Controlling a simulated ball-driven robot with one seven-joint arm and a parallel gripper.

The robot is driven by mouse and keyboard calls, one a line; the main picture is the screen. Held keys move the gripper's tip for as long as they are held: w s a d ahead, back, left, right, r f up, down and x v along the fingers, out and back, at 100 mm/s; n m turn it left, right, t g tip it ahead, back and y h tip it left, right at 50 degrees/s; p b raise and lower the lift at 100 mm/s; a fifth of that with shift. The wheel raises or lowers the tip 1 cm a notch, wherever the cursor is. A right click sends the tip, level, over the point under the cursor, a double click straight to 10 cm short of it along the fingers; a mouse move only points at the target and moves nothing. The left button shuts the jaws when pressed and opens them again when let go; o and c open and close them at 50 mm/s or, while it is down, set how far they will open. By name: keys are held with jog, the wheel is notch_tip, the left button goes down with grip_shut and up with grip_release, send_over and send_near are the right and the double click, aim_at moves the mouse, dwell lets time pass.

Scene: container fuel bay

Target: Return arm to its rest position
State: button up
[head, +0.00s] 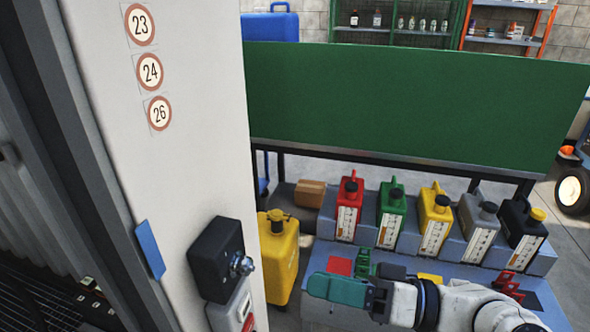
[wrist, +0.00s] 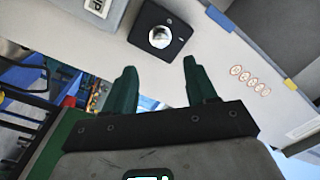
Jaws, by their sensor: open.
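My gripper (head: 362,264) is at the lower middle of the head view, with my white arm reaching in from the lower right. It is in front of the row of canisters, above the blue-grey bench. In the wrist view my gripper (wrist: 158,88) shows two dark green fingers standing apart with nothing between them. Beyond the fingers in that view is a light wall panel with a black box (wrist: 160,28) that has a silver knob. The fingers look apart from the box.
Canisters in red (head: 349,208), green (head: 391,215), yellow (head: 434,220), grey (head: 478,228) and black (head: 522,235) stand on the stepped bench (head: 445,275). A large yellow can (head: 279,262) stands beside the white pillar (head: 190,130), which carries a black knob box (head: 220,260). A green panel (head: 410,105) spans behind.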

jog(key=s+d+f+m+h, duration=0.2)
jog(key=s+d+f+h, duration=0.15)
jog(key=f, duration=0.65)
jog(key=s+d+f+m+h, duration=0.25)
jog(key=f+h, duration=0.25)
jog(key=f, duration=0.5)
jog(key=s+d+f+g+h, duration=0.2)
jog(key=s+d+f+h, duration=0.2)
jog(key=s+d, duration=0.3)
jog(key=s+d+f+g+h, duration=0.3)
jog(key=s+d+f+h, duration=0.2)
jog(key=s, duration=0.5)
jog(key=shift+s+d+f+m, duration=0.15)
jog(key=shift+d+f+m, duration=0.2)
jog(key=shift+d+f, duration=0.6)
